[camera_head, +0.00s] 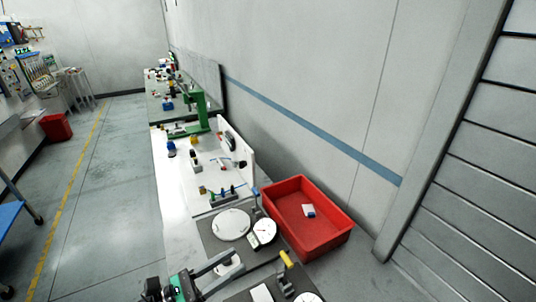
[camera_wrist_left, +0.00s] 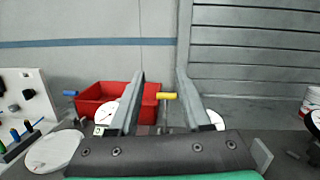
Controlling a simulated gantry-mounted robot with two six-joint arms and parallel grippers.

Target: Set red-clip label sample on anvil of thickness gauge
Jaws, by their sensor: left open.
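My left gripper (camera_head: 254,259) is open at the bottom of the head view; its two fingers (camera_wrist_left: 160,76) point away in the left wrist view with a gap between them. A dial gauge with a white face (camera_head: 263,232) and a blue handle stands beyond the fingers. A second dial device has a yellow handle (camera_head: 286,258), which shows between the fingers in the left wrist view (camera_wrist_left: 167,96). I cannot tell which is the thickness gauge, and its anvil is not clear. I cannot make out a red-clip label sample. My right gripper is not in view.
A red bin (camera_head: 327,239) with a small blue-and-white item (camera_head: 309,211) stands right of the bench. A white round plate (camera_head: 231,224) lies beside the blue-handled gauge. A white panel fixture (camera_head: 236,150) and green press (camera_head: 200,108) stand farther back.

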